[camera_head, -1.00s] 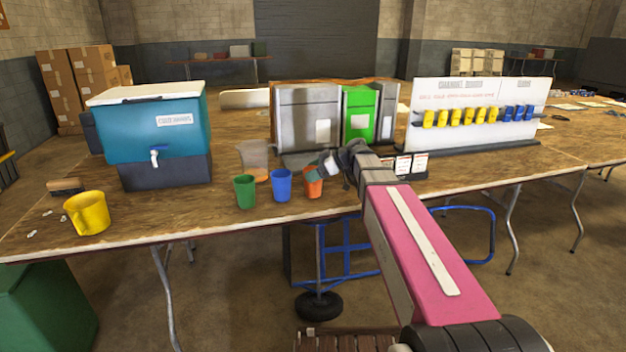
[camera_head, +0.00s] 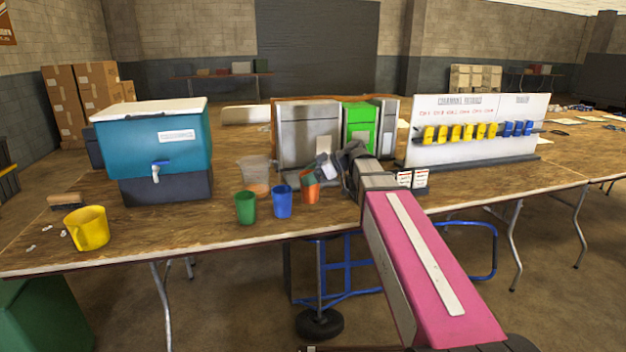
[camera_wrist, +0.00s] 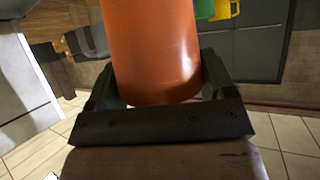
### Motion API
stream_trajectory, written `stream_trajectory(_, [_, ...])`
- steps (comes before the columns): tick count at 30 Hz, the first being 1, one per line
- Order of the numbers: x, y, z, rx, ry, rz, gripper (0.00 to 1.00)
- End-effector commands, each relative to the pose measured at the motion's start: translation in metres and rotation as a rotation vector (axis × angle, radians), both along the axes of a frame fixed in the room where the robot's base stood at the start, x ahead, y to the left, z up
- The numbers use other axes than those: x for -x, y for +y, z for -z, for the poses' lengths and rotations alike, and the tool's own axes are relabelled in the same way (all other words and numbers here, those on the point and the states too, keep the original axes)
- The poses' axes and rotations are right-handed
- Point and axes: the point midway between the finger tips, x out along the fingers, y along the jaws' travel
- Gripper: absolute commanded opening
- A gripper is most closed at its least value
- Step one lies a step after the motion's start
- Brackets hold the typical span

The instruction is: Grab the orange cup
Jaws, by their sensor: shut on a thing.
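The orange cup (camera_head: 310,194) is on the near part of the wooden table, in the middle of the head view, just right of the blue cup (camera_head: 282,203). My gripper (camera_head: 312,176) reaches it from the right, and a finger covers part of its side. In the wrist view the orange cup (camera_wrist: 152,50) fills the space between the two fingers of my gripper (camera_wrist: 160,88), which are shut on it. The cup looks slightly tilted in the head view. I cannot tell whether its base touches the table.
A green cup (camera_head: 246,208) stands left of the blue cup, and a clear container (camera_head: 254,173) stands behind. A yellow mug (camera_head: 87,228) and teal cooler (camera_head: 160,145) are at left. Grey dispensers (camera_head: 308,135) stand behind my gripper. A rack board (camera_head: 470,120) is at right.

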Motion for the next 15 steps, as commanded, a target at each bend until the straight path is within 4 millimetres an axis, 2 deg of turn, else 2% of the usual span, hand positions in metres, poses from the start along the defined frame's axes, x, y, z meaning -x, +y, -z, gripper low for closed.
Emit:
stream_trajectory(3, [0.014, 0.006, -0.008, 0.0, -0.003, -0.001, 0.5])
stream_trajectory(15, [0.048, 0.024, -0.031, 0.0, -0.001, -0.002, 0.5])
